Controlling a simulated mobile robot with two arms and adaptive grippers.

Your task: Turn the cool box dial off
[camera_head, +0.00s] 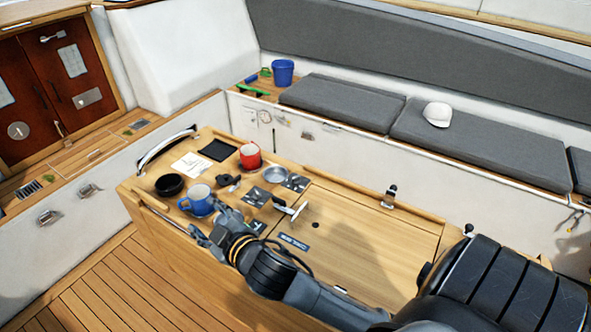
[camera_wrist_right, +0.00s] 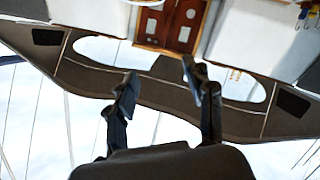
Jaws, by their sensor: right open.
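A wooden cockpit table with a cool box lid carries a blue label plate (camera_head: 294,242), whose lettering is too small to read for sure. Several dark square plates, one at the middle (camera_head: 257,197), lie near it, and a pale T-shaped handle (camera_head: 298,211) stands beside the label. I cannot tell for sure which fitting is the dial, or its setting. My right gripper (camera_head: 207,222) is open and empty, over the table's front edge just below the blue mug (camera_head: 197,202). Its spread fingers also show in the right wrist view (camera_wrist_right: 160,85), with no table fitting between them. My left gripper is out of view.
A black bowl (camera_head: 170,185), a red mug (camera_head: 250,157), a metal bowl (camera_head: 275,174) and white paper (camera_head: 191,165) crowd the table's left half. The right lid (camera_head: 370,240) is mostly clear. Cushioned seats (camera_head: 480,140) lie behind.

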